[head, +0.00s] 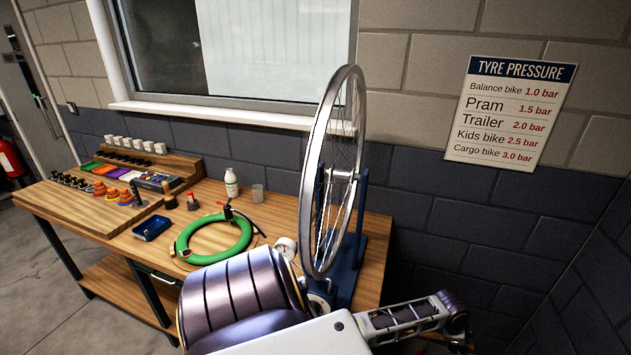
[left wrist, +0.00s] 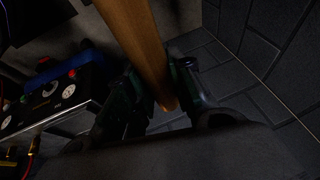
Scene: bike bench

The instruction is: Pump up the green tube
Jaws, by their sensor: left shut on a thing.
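The green tube (head: 187,237) lies as a ring on the wooden bench (head: 283,212) in the head view. A black and red fitting (head: 228,212) sits at its far right side, with a dark hose beside it. A round white gauge (head: 285,247) shows right of the tube, partly behind my arm. My left gripper (left wrist: 160,98) is shut on a brown wooden bar (left wrist: 138,42) in the left wrist view. What the bar belongs to is hidden. In the head view my left arm reaches past the bench's right end and hides its fingertips. My right gripper is not in view.
A wheel (head: 313,165) stands upright in a blue stand (head: 350,250) at the bench's right end. A pressure sign (head: 511,110) hangs on the wall.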

